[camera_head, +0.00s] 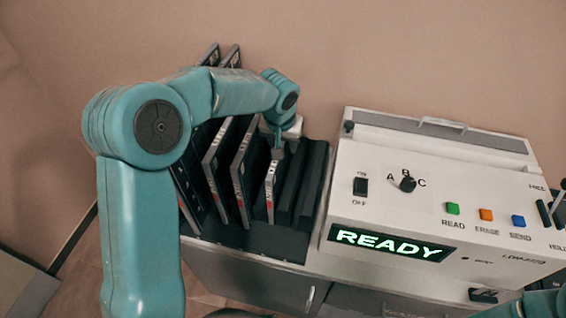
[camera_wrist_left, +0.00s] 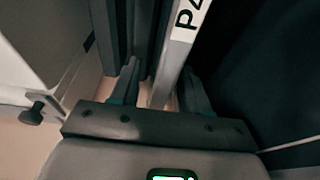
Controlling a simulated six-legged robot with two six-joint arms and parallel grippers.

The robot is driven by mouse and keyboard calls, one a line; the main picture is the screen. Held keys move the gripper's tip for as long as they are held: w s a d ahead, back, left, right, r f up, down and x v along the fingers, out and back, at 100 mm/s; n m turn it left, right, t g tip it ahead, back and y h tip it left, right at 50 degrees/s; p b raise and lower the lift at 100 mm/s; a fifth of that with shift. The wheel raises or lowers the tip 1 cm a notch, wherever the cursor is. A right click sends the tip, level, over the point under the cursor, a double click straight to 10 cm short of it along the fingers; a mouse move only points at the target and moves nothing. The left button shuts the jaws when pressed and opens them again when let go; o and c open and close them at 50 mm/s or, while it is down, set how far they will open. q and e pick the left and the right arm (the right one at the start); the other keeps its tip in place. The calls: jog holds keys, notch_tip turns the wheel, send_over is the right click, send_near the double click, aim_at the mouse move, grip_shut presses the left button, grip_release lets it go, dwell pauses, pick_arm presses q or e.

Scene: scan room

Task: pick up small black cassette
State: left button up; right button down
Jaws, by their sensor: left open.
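A small black cassette (camera_head: 270,192) with a pale labelled edge stands upright in the dark rack (camera_head: 250,238), right of the taller cassettes. My left gripper (camera_head: 278,152) is at its upper end, reaching in from above. In the left wrist view the pale edge of a cassette (camera_wrist_left: 184,38), marked with a "P" and a partly cut-off character, runs between the two fingers of my left gripper (camera_wrist_left: 160,88). The fingers are apart, one on each side of it, with gaps visible. The cassette's lower part is hidden in the wrist view. My right gripper does not show.
Several larger cassettes (camera_head: 240,172) lean in the rack at left, close to my arm. Empty dark slots (camera_head: 310,185) lie to the right. A white scanner (camera_head: 440,170) with a lit READY display (camera_head: 390,244) stands right of the rack. A wall is behind.

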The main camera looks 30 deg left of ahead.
pick_arm(q)
jog(key=shift+s+f, duration=0.1)
jog(key=shift+f, duration=0.2)
jog(key=c, duration=0.8)
grip_shut()
dwell(0.4)
